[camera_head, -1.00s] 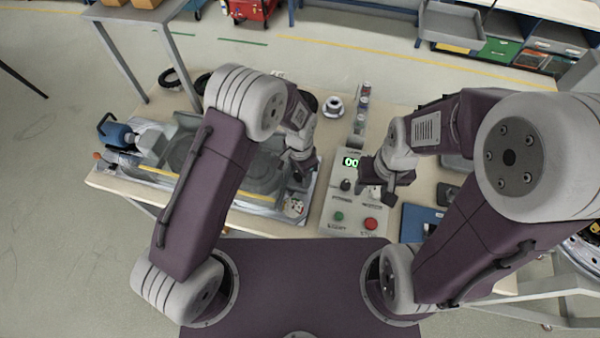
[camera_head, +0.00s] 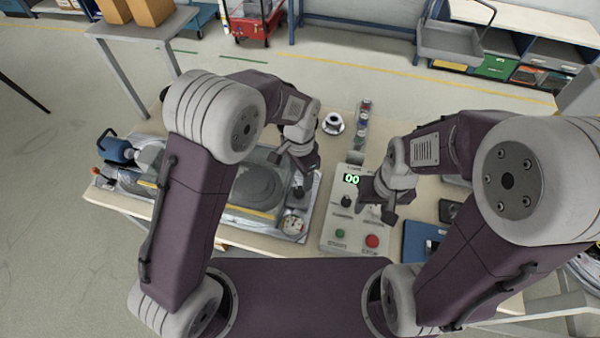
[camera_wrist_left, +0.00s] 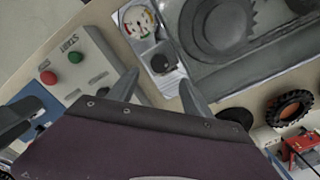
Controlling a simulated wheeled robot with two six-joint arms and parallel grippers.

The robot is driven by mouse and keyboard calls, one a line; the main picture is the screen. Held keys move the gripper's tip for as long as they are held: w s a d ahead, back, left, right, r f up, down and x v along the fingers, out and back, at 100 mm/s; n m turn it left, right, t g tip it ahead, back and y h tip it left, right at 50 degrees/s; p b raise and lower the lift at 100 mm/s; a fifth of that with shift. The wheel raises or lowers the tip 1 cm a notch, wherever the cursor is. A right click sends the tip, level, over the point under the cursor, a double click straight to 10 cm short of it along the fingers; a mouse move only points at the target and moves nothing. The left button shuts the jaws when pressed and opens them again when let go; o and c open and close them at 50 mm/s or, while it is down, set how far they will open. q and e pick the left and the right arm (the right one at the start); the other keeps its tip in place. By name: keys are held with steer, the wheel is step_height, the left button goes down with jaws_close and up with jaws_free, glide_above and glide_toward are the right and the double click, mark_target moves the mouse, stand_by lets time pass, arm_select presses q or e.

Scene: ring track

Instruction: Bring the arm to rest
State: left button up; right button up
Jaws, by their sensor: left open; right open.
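My left gripper (camera_head: 302,178) hangs over the right end of the grey machine tray, near its round dial gauge (camera_head: 293,224). In the left wrist view its two fingers (camera_wrist_left: 160,88) stand apart with nothing between them. My right gripper (camera_head: 386,203) is above the right side of the control box (camera_head: 350,218); it is open, though its fingertips are small in the head view. The control box has a green START button (camera_head: 340,233), a red button (camera_head: 372,241) and a lit display (camera_head: 351,179) reading 00.
The grey tray (camera_head: 250,190) holds a round moulded part. A white ring-shaped piece (camera_head: 333,123) and a row of small jars (camera_head: 363,118) stand behind on the wooden table (camera_head: 400,115). A blue plate (camera_head: 420,240) lies right of the control box. Open floor lies beyond the table.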

arm_select(q)
steer(key=s+a+r+n+t, duration=0.1)
steer(key=a+r+n, duration=0.45)
steer(key=a, duration=0.85)
steer(key=s+a+f+n, duration=0.2)
steer(key=s+a+n, duration=0.2)
steer(key=s, duration=0.6)
steer(key=shift+s+n, duration=0.25)
steer(key=shift+n, duration=1)
steer(key=shift+s, duration=0.2)
steer(key=shift+w, duration=0.1)
